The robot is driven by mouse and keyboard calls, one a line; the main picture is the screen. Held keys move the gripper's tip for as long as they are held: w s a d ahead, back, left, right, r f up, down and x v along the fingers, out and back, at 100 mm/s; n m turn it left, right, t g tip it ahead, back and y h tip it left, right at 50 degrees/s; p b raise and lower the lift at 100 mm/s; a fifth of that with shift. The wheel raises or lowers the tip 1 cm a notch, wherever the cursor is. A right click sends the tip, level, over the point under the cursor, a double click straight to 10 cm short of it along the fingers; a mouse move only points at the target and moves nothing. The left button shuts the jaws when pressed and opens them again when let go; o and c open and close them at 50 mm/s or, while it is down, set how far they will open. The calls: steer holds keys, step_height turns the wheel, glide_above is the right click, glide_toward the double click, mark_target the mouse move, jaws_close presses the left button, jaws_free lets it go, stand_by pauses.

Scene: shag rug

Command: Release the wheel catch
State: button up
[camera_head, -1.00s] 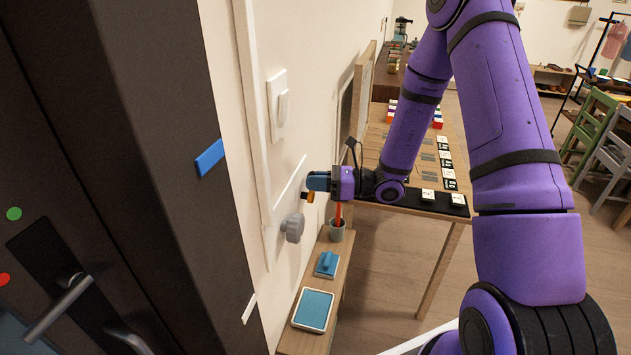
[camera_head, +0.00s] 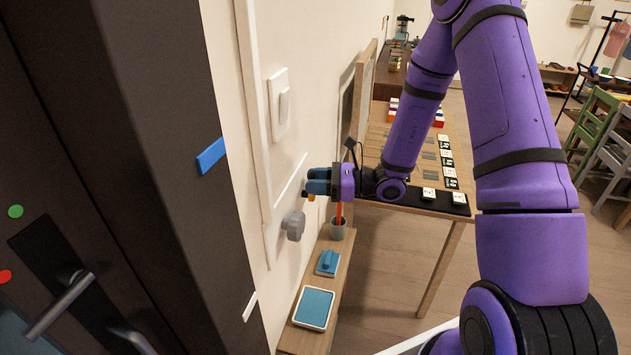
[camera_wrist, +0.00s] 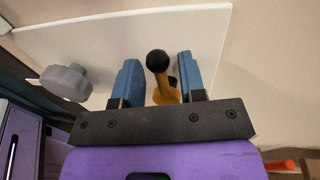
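A yellow lever with a black ball end (camera_wrist: 157,62), which looks like the wheel catch, stands out from a pale wall panel (camera_wrist: 190,25). A bit of its yellow part (camera_head: 311,198) shows below the fingers in the head view. A grey lobed wheel (camera_wrist: 66,82) is on the same panel to its left; it also shows in the head view (camera_head: 294,226). My gripper (camera_wrist: 158,75) is open, with blue fingers on either side of the lever. Gaps show between the lever and both fingers. The lever's base is partly hidden by the gripper body.
A narrow shelf (camera_head: 338,282) below holds a grey cup (camera_head: 338,230) with a red-orange item, a blue block and a blue-topped tray (camera_head: 314,308). A table (camera_head: 400,207) with cards stands behind. A dark door (camera_head: 95,180) is at left. A light switch (camera_head: 280,103) is above.

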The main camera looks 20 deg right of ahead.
steer(key=v, duration=1)
steer(key=shift+s+d, duration=0.2)
steer(key=shift+d, duration=0.15)
steer(key=s+a+r+n+g+h, duration=0.65)
steer(key=s+r+n+g, duration=0.25)
steer(key=s+r+n, duration=0.4)
steer(key=s+d+r+n+t+h, duration=0.4)
steer(key=s+r+n+t+h, duration=0.3)
steer(key=s+r+n+h, duration=0.2)
step_height(320, 180, up, 4)
steer(key=shift+s+f+n, duration=0.1)
steer(key=shift+s+n, duration=0.3)
steer(key=shift+s, duration=0.65)
